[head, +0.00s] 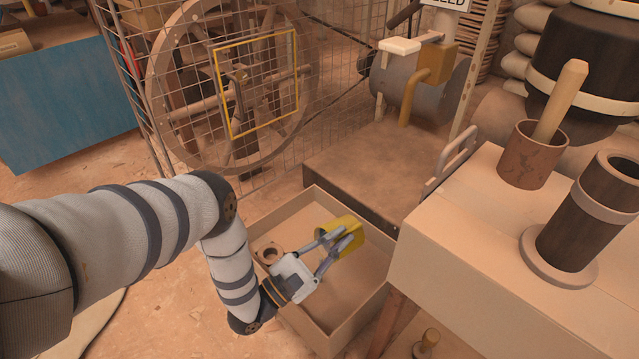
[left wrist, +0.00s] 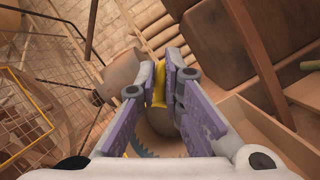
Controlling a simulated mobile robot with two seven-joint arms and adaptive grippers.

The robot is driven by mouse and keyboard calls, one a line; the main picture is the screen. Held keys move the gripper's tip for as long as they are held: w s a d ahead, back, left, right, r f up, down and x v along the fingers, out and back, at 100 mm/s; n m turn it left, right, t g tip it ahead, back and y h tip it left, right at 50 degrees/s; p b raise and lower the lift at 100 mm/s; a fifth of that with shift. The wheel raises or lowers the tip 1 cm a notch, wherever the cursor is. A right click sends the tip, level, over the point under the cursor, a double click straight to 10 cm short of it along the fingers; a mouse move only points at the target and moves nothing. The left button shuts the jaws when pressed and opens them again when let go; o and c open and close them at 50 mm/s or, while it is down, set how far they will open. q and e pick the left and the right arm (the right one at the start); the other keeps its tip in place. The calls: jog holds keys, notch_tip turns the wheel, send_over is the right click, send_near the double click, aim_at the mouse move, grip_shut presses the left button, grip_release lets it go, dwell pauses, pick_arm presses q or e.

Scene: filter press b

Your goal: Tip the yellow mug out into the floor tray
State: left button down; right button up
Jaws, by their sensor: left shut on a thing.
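The yellow mug (head: 345,232) is held over the floor tray (head: 362,312), a shallow open box on the ground. My left gripper (head: 341,240) is shut on the mug, and the mug looks tilted. In the left wrist view the yellow mug (left wrist: 158,88) shows as a narrow strip between the two purple-sided fingers of my left gripper (left wrist: 160,88). The mug's opening and anything inside it are hidden. A small brown ring-shaped piece (head: 269,254) is in the tray at the left. My right gripper is not in view.
A pale table (head: 450,240) stands right of the tray, bearing a brown pot (head: 533,155) with a wooden stick and a dark cylinder (head: 585,220). A wire fence (head: 345,60) and large wheel (head: 165,110) stand behind. Open floor (head: 150,300) lies left.

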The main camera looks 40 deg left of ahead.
pick_arm(q)
jog(key=shift+s+a+t+h, duration=0.15)
jog(key=shift+s+t, duration=0.4)
jog(key=shift+t, duration=0.1)
jog(key=shift+s+a+t+h, duration=0.15)
jog(key=shift+s+t, duration=0.4)
jog(key=shift+t, duration=0.1)
dwell(0.4)
jog(key=shift+s+a+r+t+h, duration=0.1)
jog(key=shift+s+r+t+h, duration=0.05)
jog(key=shift+s+r+t, duration=0.5)
jog(key=shift+s+a+r+t+h, duration=0.15)
jog(key=shift+s+r+t, duration=0.25)
jog(key=shift+t, duration=0.45)
dwell(0.5)
jog(key=shift+s, duration=0.2)
